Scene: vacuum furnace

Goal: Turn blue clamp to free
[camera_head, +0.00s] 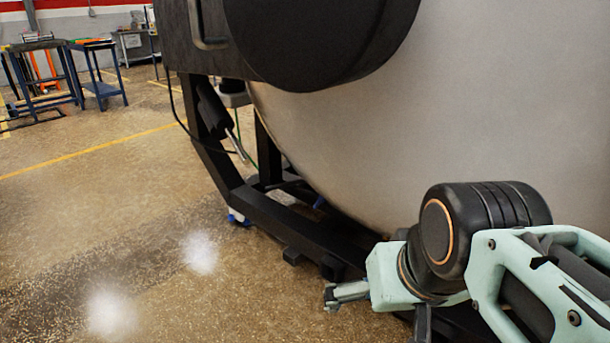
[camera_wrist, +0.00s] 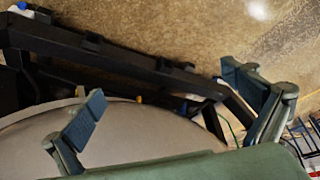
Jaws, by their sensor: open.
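My gripper (camera_wrist: 172,103) is open and empty in the wrist view, its two blue-green fingers wide apart. In the head view my gripper (camera_head: 348,292) is at the lower right, partly hidden by my wrist, in front of the furnace's dark base frame. I cannot make out a clear blue clamp. A small blue piece (camera_head: 320,202) shows between the frame and the furnace body in the head view. A blue and white piece (camera_head: 237,216) is low by the frame's foot. Which of these, if any, is the clamp I cannot tell.
The large grey furnace body (camera_head: 440,110) fills the upper right, with a black round part (camera_head: 320,35) at its top. Its dark base frame (camera_head: 275,218) runs along below. The floor (camera_head: 110,225) at left is clear. Blue-legged tables (camera_head: 98,75) stand far back.

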